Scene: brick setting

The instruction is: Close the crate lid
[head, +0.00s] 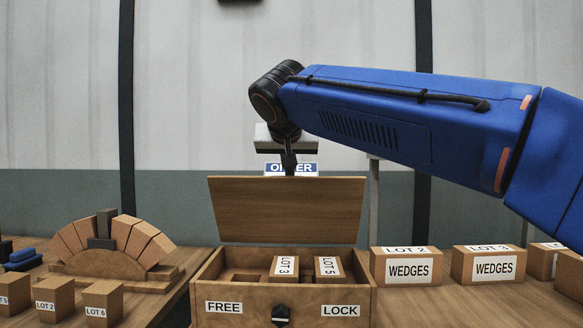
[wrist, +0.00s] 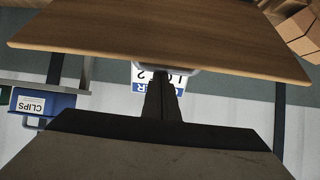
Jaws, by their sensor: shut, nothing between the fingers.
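The wooden crate (head: 283,299) stands at the front middle of the bench in the head view. Its lid (head: 287,208) stands up at the back, so the crate is open. Blocks marked LOT 3 (head: 284,267) and LOT 5 (head: 328,268) lie inside. A dark knob (head: 281,315) sits on the front between the FREE and LOCK labels. My gripper (head: 289,168) is shut and empty, just behind the lid's top edge. In the wrist view the lid (wrist: 165,35) spans the top, close to my fingers (wrist: 163,80). Whether they touch it, I cannot tell.
A brick arch (head: 110,245) on a wooden base and several lot blocks (head: 103,300) stand left of the crate. Boxes marked WEDGES (head: 406,267) stand right. An order sign (head: 291,169) is behind the lid. A blue CLIPS bin (wrist: 40,103) shows in the wrist view.

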